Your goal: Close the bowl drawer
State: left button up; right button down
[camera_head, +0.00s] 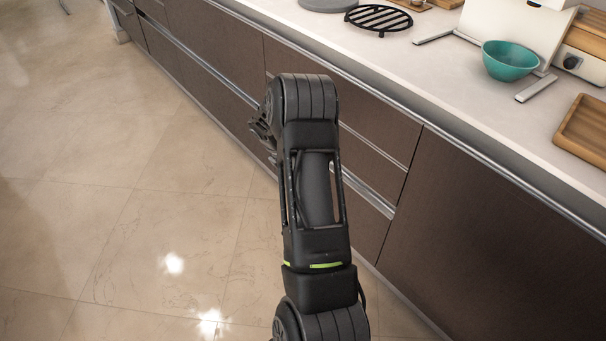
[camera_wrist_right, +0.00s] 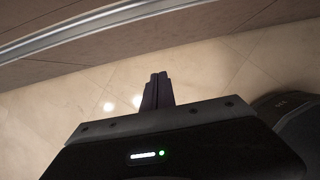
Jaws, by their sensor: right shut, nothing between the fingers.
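A brown drawer stack (camera_head: 375,160) with metal rails is built in under the counter, partly hidden behind my right arm. Its visible fronts look flush with the neighbouring fronts, and I see no drawer clearly standing out. I cannot tell which one is the bowl drawer. My right gripper (camera_head: 259,128) is beside the cabinet fronts, left of my arm's wrist and partly hidden by it. In the right wrist view its fingers (camera_wrist_right: 158,78) are shut and empty, with floor behind them. A metal rail (camera_wrist_right: 90,22) on a brown front crosses that view's upper left. My left gripper is out of view.
The white counter (camera_head: 440,75) holds a teal bowl (camera_head: 508,62), a black trivet (camera_head: 378,19) and a wooden tray (camera_head: 584,130). A plain brown front (camera_head: 490,230) is at right. The tiled floor (camera_head: 130,200) at left is clear.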

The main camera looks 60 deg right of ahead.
jog(key=v, duration=0.4)
jog(key=shift+a+r, duration=0.1)
jog(key=shift+r, duration=0.05)
jog(key=shift+w, duration=0.1)
dwell(0.4)
jog(key=w+a+f+m+t+y, duration=0.2)
jog(key=w+a+f+m, duration=0.25)
jog(key=a, duration=0.35)
jog(key=w+a+f+m+t+y, duration=0.1)
jog(key=w+a+f+m+t, duration=0.15)
jog(key=a+f+m, duration=0.4)
jog(key=s+a+f+m+y, duration=0.1)
jog(key=s+a+f+m, duration=0.1)
jog(key=a, duration=0.8)
jog(key=s+a+f+m+y, duration=0.1)
jog(key=s+a+m+y, duration=0.15)
jog(key=a, duration=0.85)
jog(key=s+a+f+m+y, duration=0.1)
jog(key=s+a+f+m, duration=0.15)
jog(key=a, duration=0.75)
jog(key=s+a+n+g, duration=0.2)
jog(key=s+a, duration=0.9)
notch_tip(320, 180, up, 17)
jog(key=p, duration=1.7)
jog(key=shift+w+r+y, duration=0.2)
jog(key=shift+y, duration=0.25)
